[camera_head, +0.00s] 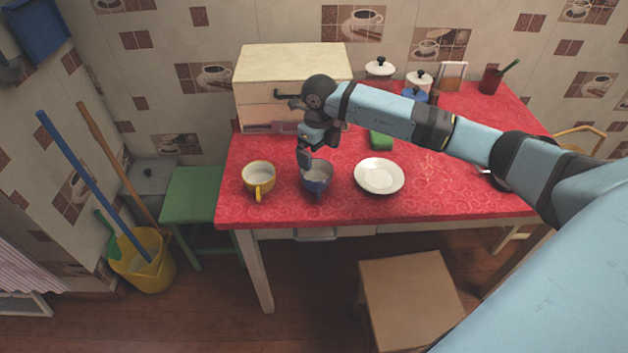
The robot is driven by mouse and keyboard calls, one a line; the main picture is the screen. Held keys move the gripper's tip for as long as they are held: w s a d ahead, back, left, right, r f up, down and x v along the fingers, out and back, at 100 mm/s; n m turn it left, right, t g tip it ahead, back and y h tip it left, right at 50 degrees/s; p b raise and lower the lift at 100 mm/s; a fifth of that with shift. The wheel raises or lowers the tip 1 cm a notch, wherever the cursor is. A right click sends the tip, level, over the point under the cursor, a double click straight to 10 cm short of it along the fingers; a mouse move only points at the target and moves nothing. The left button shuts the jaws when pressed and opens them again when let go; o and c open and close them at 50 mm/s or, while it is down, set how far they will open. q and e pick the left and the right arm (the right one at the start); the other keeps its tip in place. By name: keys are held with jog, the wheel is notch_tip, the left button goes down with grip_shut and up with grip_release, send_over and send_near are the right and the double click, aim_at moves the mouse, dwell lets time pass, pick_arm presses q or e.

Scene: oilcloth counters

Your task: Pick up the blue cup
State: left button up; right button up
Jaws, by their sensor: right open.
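The blue cup (319,179) stands on the red patterned table near its front edge, between a yellow cup and a white plate. Its inside looks pale. My right gripper (305,162) comes down from above at the cup's left rim, with my arm reaching in from the right. The jaws are open, and a finger overlaps the left side of the cup in the picture. I cannot tell whether it touches the cup or if part of it is inside. My left gripper is not in view.
A yellow cup (258,178) stands close on the left, and a white plate (379,176) lies close on the right. A green sponge-like block (381,139) and a cream drawer box (291,66) are behind. The red tabletop (440,195) is clear at front right.

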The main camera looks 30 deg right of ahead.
aim_at(317, 177)
jog(key=f, duration=0.9)
jog(key=shift+a+f, duration=0.2)
jog(key=shift+c, duration=0.2)
jog(key=shift+r, duration=0.1)
jog(key=c, duration=0.7)
